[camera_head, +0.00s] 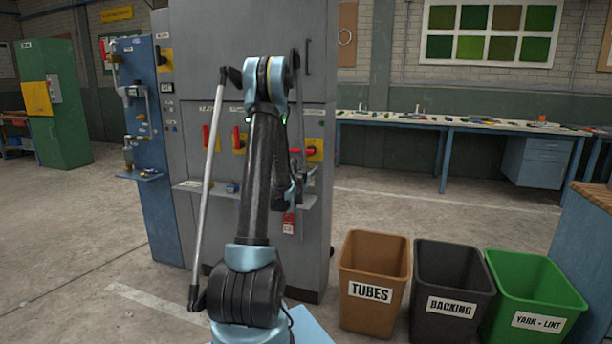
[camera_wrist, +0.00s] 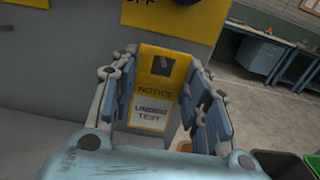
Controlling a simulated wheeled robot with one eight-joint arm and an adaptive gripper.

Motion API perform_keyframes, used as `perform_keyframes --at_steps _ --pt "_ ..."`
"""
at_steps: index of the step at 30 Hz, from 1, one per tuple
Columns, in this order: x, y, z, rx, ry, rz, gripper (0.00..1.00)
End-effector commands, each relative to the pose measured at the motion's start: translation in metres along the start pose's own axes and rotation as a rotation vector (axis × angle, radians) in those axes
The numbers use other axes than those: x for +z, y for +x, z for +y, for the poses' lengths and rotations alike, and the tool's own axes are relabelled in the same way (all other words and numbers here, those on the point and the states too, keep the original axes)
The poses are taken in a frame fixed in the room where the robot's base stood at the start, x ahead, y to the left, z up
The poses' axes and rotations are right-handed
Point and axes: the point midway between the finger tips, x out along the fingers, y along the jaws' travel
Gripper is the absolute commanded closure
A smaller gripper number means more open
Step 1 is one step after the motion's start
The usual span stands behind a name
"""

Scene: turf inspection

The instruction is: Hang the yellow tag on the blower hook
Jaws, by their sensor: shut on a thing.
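The yellow tag (camera_wrist: 148,88) is upright between my fingers in the wrist view, with "NOTICE" and a white "UNDER TEST" patch on its face. A dark square shows near its top. My gripper (camera_wrist: 155,90) is shut on the tag, one finger on each side. A yellow switch plate (camera_wrist: 150,14) reading "OFF", with a black knob, is just above the tag. In the head view my gripper (camera_head: 291,192) is partly hidden behind my arm, in front of the grey cabinet. I cannot pick out the blower hook, and the label above the right switch is too small to read.
The grey cabinet (camera_head: 200,65) carries red switch handles (camera_head: 237,138) and a narrow shelf (camera_head: 222,189). A red tag (camera_head: 289,224) hangs below the shelf. Brown (camera_head: 372,262), dark (camera_head: 450,260) and green (camera_head: 530,280) bins stand right. Open floor lies behind them.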

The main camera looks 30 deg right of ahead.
Motion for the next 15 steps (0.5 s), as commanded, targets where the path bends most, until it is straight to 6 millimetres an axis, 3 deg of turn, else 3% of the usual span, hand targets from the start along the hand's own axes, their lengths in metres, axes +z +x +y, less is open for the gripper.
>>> perform_keyframes --at_steps 15 --pt "-0.007 0.02 0.0 0.0 0.0 0.0 0.82"
